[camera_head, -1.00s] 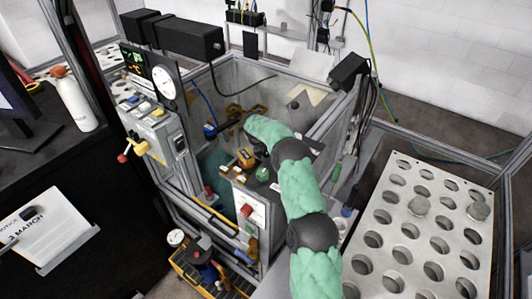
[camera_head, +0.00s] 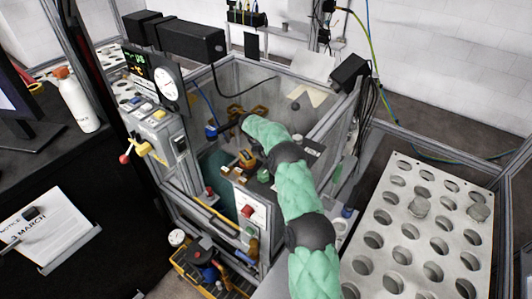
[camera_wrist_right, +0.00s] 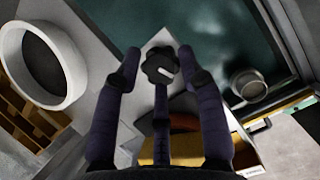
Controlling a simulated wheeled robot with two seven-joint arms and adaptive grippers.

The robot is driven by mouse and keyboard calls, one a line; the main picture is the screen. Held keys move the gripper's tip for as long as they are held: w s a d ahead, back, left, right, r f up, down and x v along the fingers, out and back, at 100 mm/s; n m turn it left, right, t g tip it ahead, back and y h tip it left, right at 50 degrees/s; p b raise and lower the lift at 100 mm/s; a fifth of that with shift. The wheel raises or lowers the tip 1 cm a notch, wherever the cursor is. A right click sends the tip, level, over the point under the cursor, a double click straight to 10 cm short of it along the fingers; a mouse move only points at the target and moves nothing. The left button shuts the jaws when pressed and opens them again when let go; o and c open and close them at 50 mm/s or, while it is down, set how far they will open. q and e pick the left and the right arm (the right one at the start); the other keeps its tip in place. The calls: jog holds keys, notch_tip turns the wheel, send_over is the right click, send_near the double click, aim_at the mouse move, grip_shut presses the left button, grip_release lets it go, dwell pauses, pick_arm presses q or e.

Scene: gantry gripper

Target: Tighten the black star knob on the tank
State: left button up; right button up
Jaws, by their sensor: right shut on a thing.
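In the head view my green-sleeved right arm reaches over the tank (camera_head: 225,83), and the arm and machine parts hide the knob and fingers. My left gripper is not in view.
A white ring (camera_wrist_right: 75,62) and a metal cup-like fitting (camera_wrist_right: 248,83) flank the fingers. A control panel with a round gauge (camera_head: 166,83) stands left of the tank. A perforated plate (camera_head: 408,235) lies at right, a white bottle (camera_head: 75,105) at far left.

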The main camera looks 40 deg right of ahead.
jog(key=o, duration=1.1)
jog(key=shift+s+d, duration=0.15)
jog(key=shift+d, duration=0.1)
jog(key=shift+a+r, duration=0.25)
jog(key=shift+r, duration=0.25)
jog(key=v, duration=1.1)
